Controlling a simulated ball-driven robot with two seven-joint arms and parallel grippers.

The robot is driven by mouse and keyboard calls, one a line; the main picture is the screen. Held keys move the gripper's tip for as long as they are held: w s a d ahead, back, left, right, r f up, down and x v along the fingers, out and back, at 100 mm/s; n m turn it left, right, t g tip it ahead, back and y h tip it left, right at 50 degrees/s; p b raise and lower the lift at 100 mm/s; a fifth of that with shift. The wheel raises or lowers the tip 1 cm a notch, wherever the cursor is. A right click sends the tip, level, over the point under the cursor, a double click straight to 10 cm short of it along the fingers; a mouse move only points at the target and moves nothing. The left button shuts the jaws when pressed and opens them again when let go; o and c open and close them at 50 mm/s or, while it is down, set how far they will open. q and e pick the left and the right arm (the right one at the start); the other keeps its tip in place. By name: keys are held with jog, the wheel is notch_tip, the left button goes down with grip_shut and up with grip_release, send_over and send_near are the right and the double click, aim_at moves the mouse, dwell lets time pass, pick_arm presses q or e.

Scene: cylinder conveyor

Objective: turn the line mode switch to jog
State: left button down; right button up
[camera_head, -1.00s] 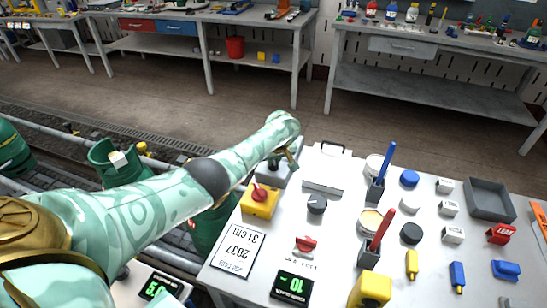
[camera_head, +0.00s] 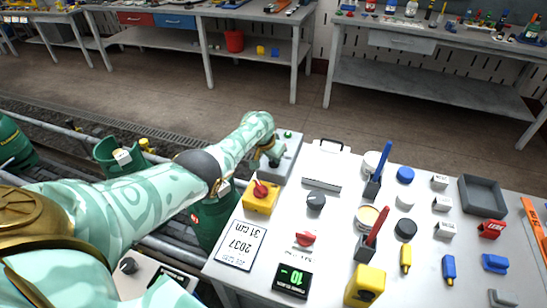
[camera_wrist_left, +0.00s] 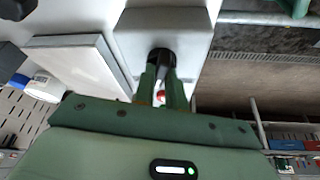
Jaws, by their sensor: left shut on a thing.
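A light grey box (camera_head: 288,152) stands at the back left corner of the white table, and it fills the top middle of the left wrist view (camera_wrist_left: 190,30). A round black knob (camera_wrist_left: 160,56) sits on it. My left gripper (camera_head: 268,160) is at this box, with its two green fingers (camera_wrist_left: 163,75) shut on the knob, one on each side. No label or pointer mark on the knob is readable, so its setting cannot be told. My right gripper is not in view.
Nearer on the table are a yellow box with a red knob (camera_head: 261,188), a dark dial (camera_head: 316,199), a red switch (camera_head: 305,239) and a green-lit display (camera_head: 292,281). Cups holding pens, caps and a grey tray (camera_head: 483,196) stand to the right.

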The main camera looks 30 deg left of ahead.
pick_arm(q)
jog(key=m+h+b, duration=0.1)
jog(key=m, duration=0.2)
jog(key=shift+f, duration=0.2)
jog(key=shift+m+g+h+b, duration=0.45)
jog(key=shift+m+b, duration=0.45)
jog(key=shift+m, duration=0.5)
jog(key=shift+r, duration=0.1)
jog(key=c, duration=1.4)
grip_release()
jog(key=shift+c, duration=0.2)
jog(key=shift+a, duration=0.1)
